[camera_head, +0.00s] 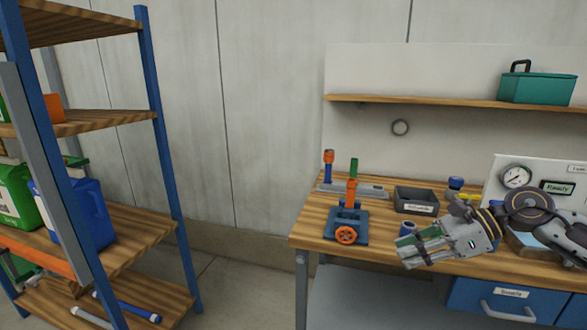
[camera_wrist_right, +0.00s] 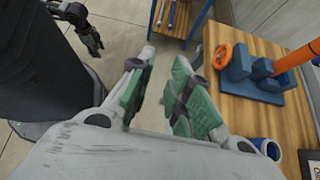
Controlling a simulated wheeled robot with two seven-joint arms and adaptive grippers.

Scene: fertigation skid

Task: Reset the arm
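My right gripper (camera_head: 405,248) reaches in from the right over the front of the wooden workbench (camera_head: 310,228), pointing left. In the right wrist view its two green-padded fingers (camera_wrist_right: 163,75) stand apart with nothing between them, so it is open and empty. My left gripper is outside the head view. A dark gripper, which looks like my left one (camera_wrist_right: 88,38), shows small at the upper left of the right wrist view, away from the bench. Whether it is open or shut is too small to tell.
A blue valve fixture with an orange handwheel (camera_head: 345,235) stands left of my right gripper. Behind are a grey tray (camera_head: 416,199) and a gauge panel (camera_head: 516,178). A blue cup (camera_wrist_right: 266,147) is close beside the gripper. Blue-post shelving (camera_head: 160,130) stands left; floor between is clear.

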